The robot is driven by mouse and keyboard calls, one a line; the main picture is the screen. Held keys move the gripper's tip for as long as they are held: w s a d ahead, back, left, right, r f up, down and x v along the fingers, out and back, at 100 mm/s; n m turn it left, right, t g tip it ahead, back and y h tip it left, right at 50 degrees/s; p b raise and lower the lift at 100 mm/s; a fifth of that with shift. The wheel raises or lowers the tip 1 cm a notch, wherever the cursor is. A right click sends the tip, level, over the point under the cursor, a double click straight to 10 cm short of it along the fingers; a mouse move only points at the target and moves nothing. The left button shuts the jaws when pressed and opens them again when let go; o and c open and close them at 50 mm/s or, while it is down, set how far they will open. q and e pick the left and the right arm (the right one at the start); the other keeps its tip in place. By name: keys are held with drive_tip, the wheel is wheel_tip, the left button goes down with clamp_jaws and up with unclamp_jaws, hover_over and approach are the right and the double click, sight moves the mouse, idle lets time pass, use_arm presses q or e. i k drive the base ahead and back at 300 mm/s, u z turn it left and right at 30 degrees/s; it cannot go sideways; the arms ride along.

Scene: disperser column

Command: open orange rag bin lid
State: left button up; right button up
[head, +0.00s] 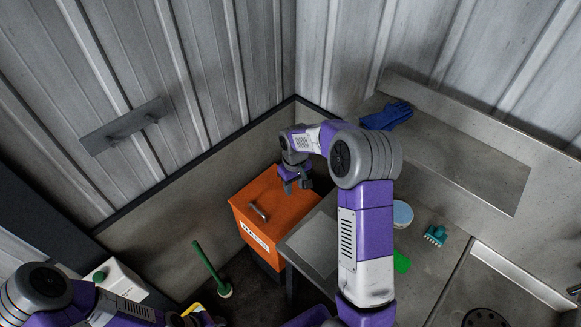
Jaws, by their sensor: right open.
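The orange rag bin (262,252) stands in the corner by the wall, with a white label on its front. Its orange lid (262,192) lies flat and looks shut. A small grey handle (258,212) sits near the lid's front edge. My right gripper (298,187) is open and empty, over the right part of the lid, to the right of and behind the handle. I cannot tell whether it touches the lid. My left arm shows at the bottom left, but its fingers are not visible.
A grey bench (312,246) stands right of the bin. On the counter are blue gloves (387,116), a round tub (402,214), a teal brush (435,235) and a green item (401,262). A green-handled brush (211,268) and a white jug (118,279) stand left of the bin.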

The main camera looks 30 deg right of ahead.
sight(264, 202)
drive_tip(key=k, duration=0.1)
drive_tip(key=u, duration=2.15)
drive_tip(key=k, duration=0.9)
drive_tip(key=z, duration=1.7)
drive_tip(key=i, duration=0.95)
